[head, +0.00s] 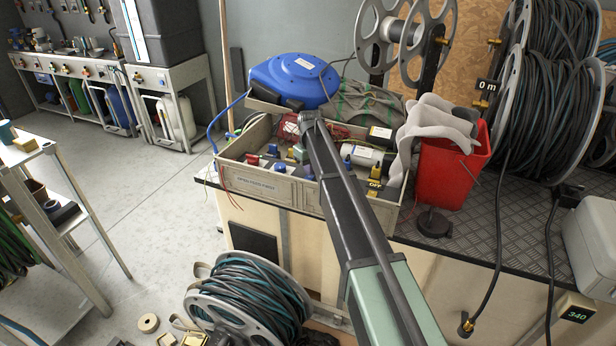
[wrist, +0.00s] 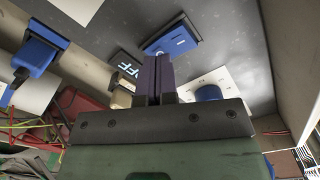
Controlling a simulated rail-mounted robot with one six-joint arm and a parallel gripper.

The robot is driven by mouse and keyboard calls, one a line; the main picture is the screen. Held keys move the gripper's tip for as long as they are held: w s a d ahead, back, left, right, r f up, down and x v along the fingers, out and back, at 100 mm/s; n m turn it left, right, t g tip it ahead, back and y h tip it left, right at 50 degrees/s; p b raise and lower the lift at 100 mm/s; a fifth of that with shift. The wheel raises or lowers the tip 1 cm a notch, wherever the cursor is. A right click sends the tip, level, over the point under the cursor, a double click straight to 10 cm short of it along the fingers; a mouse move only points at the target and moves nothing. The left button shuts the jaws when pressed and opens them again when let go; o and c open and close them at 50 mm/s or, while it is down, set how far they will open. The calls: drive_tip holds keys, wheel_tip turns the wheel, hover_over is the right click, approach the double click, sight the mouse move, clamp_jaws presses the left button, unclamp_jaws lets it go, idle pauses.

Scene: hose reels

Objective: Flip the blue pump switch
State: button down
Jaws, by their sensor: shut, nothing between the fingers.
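In the wrist view a blue switch housing (wrist: 171,38) sits on a grey panel, beside a black display reading OFF (wrist: 125,68). My gripper (wrist: 161,72) is shut and empty, its dark fingertips just short of or at the housing's edge; I cannot tell if they touch. In the head view the OFF display (head: 374,184) shows at the right of the open tray (head: 270,188), near a yellow part. Several blue parts stand in the tray, one of them just left of the display (head: 347,163). My arm covers part of the tray, and the fingers are hidden there.
Another blue part (wrist: 38,55) and a round blue knob (wrist: 208,92) flank my fingers. Red and yellow wires lie at lower left of the wrist view. A blue hose reel (head: 295,80) stands behind the tray, and a red bucket (head: 450,160) is to its right.

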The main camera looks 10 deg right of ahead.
wheel_tip(320, 180, up, 6)
drive_tip(key=p, duration=0.5)
drive_tip(key=shift+f, duration=0.1)
